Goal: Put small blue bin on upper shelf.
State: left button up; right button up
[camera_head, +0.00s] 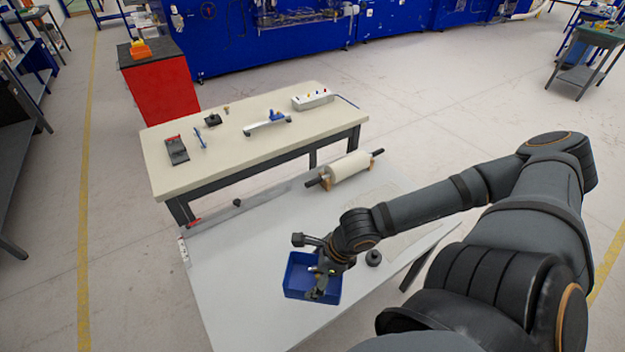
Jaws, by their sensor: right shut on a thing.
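A small blue bin (298,283) is over the white table (235,300) in the lower middle of the head view. My right gripper (318,280) reaches in from the right and is shut on the bin near its right side. The gripper hides part of the bin's inside and right wall. I cannot tell whether the bin rests on the table or is held just above it. An upper shelf is not clearly identifiable in this view. My left gripper is not in view.
A roller (350,166) with dark ends lies at the table's far edge. A small black round object (373,257) stands right of the bin. Behind is a cream workbench (235,160) with tools, beside a red cabinet (163,93). The table's left part is clear.

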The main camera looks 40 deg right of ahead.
jog(key=w+d+f+m+h+b, duration=0.1)
jog(key=w+d+f+m+b, duration=0.1)
jog(key=w+d+m, duration=0.15)
pick_arm(q)
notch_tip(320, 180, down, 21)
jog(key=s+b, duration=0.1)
jog(key=b, duration=1.8)
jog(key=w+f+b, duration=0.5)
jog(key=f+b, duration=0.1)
jog(key=b, duration=0.2)
pick_arm(e)
jog(key=m+t+h+b, duration=0.1)
jog(key=m+h+b, duration=0.2)
jog(key=m+b, duration=0.35)
send_over(319, 235)
notch_tip(319, 235, down, 12)
jog(key=shift+s+f+b, duration=0.1)
jog(key=shift+b, duration=0.2)
notch_tip(319, 235, down, 3)
jog(key=shift+f+y, duration=0.15)
jog(key=shift+y, duration=0.15)
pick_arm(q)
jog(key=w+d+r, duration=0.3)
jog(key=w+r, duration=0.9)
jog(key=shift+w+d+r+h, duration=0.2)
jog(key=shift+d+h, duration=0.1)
